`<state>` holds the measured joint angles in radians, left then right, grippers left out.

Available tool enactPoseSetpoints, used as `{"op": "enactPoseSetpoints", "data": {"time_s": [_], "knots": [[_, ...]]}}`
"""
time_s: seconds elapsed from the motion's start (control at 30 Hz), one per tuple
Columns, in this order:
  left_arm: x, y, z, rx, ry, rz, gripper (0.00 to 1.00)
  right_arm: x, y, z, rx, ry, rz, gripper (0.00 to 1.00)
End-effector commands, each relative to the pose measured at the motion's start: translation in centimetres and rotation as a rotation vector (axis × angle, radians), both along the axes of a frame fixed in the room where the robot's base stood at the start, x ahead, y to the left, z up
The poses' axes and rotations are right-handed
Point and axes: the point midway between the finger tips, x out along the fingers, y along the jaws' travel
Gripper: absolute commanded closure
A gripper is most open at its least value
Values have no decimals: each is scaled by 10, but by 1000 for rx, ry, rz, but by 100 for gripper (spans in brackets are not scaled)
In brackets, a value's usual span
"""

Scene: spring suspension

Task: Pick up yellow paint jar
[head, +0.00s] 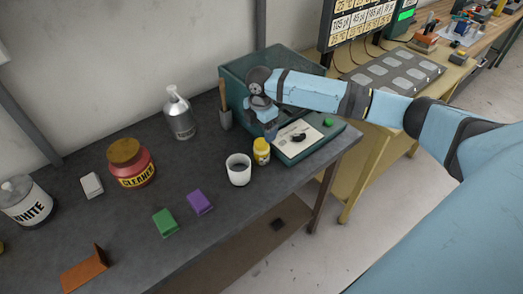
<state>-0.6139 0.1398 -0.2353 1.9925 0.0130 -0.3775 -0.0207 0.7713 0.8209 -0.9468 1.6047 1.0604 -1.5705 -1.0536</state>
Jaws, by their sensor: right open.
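The yellow paint jar (261,152) stands upright on the dark workbench, a small jar with a pale label. It is between a white cup and the front of a green machine. My right gripper (270,132) points down just above and behind the jar, close to it in the picture. It is open, with nothing seen in it. Whether its fingertips touch the jar cannot be told. My left gripper is not in view.
The white cup (238,169) stands close left of the jar. The green machine (300,145) is close on the right. The bench front is mostly clear.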

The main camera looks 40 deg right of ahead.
Motion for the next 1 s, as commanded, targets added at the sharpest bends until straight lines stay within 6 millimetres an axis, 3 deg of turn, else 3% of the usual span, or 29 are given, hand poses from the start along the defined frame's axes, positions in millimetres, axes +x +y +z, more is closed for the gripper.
{"op": "enactPoseSetpoints", "data": {"time_s": [0.27,0.53,0.83,1.0], "knots": [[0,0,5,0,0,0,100,-2,0,-22,0,1,0,14],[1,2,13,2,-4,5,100,-6,0,-59,0,0,0,14],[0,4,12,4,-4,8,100,-5,0,-65,0,-2,1,14],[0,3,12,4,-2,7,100,-5,0,-65,0,-2,1,53]]}}
